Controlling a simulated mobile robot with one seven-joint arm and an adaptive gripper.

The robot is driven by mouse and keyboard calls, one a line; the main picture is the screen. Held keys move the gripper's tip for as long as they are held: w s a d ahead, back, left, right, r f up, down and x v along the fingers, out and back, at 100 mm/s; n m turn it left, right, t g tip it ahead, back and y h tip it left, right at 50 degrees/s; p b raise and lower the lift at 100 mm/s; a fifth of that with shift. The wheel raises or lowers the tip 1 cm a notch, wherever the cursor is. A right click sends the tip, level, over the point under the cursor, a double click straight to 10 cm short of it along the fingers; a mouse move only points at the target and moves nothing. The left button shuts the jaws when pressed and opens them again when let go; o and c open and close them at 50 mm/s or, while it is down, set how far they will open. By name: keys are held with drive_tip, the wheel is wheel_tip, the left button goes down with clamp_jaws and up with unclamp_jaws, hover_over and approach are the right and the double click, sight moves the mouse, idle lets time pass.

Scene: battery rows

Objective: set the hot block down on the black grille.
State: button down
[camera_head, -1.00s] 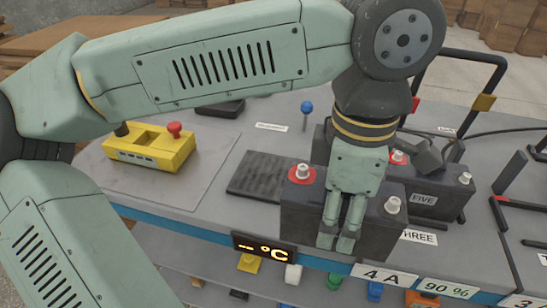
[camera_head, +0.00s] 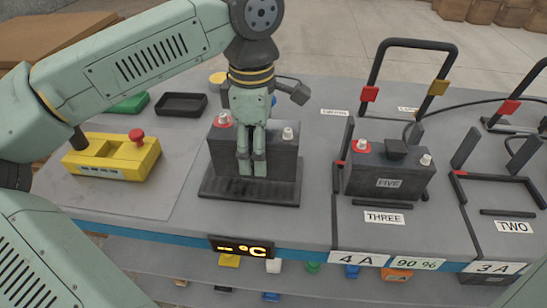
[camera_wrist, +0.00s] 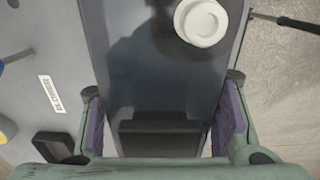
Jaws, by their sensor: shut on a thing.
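The hot block (camera_head: 279,158) is a dark grey battery with a red-ringed terminal at its left and a white terminal at its right. My gripper (camera_head: 251,169) is shut on it, with a finger hiding the middle of its front. In the wrist view the block (camera_wrist: 150,70) lies between the purple finger pads (camera_wrist: 160,128). The black grille (camera_head: 285,193) is a flat dark plate directly under the block. The block looks upright and within the grille's outline. I cannot tell whether its base touches the grille.
A yellow control box (camera_head: 110,160) with a red button stands left of the grille. A battery marked FIVE (camera_head: 370,180) stands to the right behind the THREE label, with black frames around it. A display (camera_head: 242,248) on the table's front edge reads dashes and °C.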

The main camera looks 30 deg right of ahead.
sight(252, 156)
drive_tip(key=shift+w, duration=1.15)
drive_tip(key=shift+f+p, duration=0.6)
drive_tip(key=shift+f, duration=1.15)
drive_tip(key=shift+f+b, duration=0.25)
drive_tip(key=shift+b, duration=0.05)
drive_tip(key=c, duration=0.6)
unclamp_jaws()
drive_tip(key=shift+a, duration=0.1)
wheel_tip(252, 156, up, 12)
drive_tip(key=shift+r+b, duration=0.2)
drive_tip(key=shift+b, duration=0.2)
